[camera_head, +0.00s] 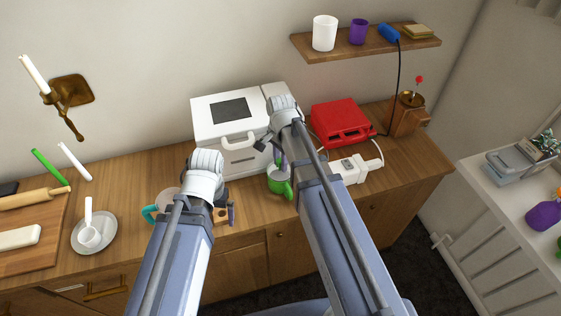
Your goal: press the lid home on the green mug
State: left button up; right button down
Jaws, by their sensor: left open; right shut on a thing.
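The green mug (279,187) stands on the wooden counter in front of the white appliance, its handle toward the front right. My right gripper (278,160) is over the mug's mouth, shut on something. Its arm and fingers hide most of the mug's top. The held thing seems to be the lid, but it is too small and covered to make out, and I cannot tell how it sits on the rim. My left gripper (222,213) is open above the counter, left of the mug and apart from it.
A white appliance (240,159) stands behind the mug, a red case (341,123) to its right. A white power strip (350,170) lies right of the mug. A teal-handled vessel (151,214) is left of my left gripper.

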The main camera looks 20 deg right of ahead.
dwell(0.3)
jog(key=shift+c, duration=0.2)
grip_release()
dwell(0.4)
jog(key=shift+r+p, duration=3.5)
jog(key=shift+c, duration=0.4)
grip_shut()
